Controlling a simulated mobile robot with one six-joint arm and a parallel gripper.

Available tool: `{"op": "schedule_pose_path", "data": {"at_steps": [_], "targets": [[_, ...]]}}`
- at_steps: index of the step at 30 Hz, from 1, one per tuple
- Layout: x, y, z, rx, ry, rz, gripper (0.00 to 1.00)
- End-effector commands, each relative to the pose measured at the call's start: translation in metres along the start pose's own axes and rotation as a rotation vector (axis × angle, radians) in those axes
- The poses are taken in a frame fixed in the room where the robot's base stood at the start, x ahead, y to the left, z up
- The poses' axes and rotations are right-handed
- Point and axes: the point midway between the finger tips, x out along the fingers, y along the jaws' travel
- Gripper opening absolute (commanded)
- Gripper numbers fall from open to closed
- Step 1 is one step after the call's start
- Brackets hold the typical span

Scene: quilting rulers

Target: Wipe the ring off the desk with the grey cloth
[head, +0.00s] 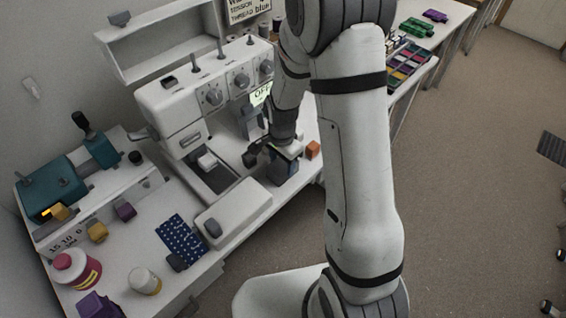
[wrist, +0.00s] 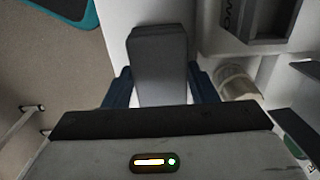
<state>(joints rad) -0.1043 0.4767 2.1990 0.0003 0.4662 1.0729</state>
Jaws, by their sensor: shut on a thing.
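My gripper (head: 279,158) is over the white desk (head: 311,132), just right of the white sewing machine (head: 205,105). In the wrist view my gripper (wrist: 160,88) has its two dark blue fingers on either side of a grey folded piece (wrist: 158,58), which looks like the grey cloth, and is shut on it. In the head view the held piece is hard to tell apart from the fingers. I cannot make out whether it touches the desk. No ring mark can be made out in either view; my arm hides part of the desk.
A pale round spool-like thing (wrist: 238,82) is close to the right finger. A blue patterned fabric (head: 181,240), a pink spool (head: 75,268) and a cream spool (head: 144,281) lie at the front left.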

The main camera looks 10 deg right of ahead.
Motion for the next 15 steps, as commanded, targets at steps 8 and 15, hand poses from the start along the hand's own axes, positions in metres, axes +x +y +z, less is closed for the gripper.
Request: {"op": "schedule_pose_path", "data": {"at_steps": [8, 15], "targets": [[-0.032, 0.0, 0.0, 0.0, 0.001, -0.002, 0.28], [-0.054, 0.0, 0.0, 0.0, 0.0, 0.0, 0.28]]}}
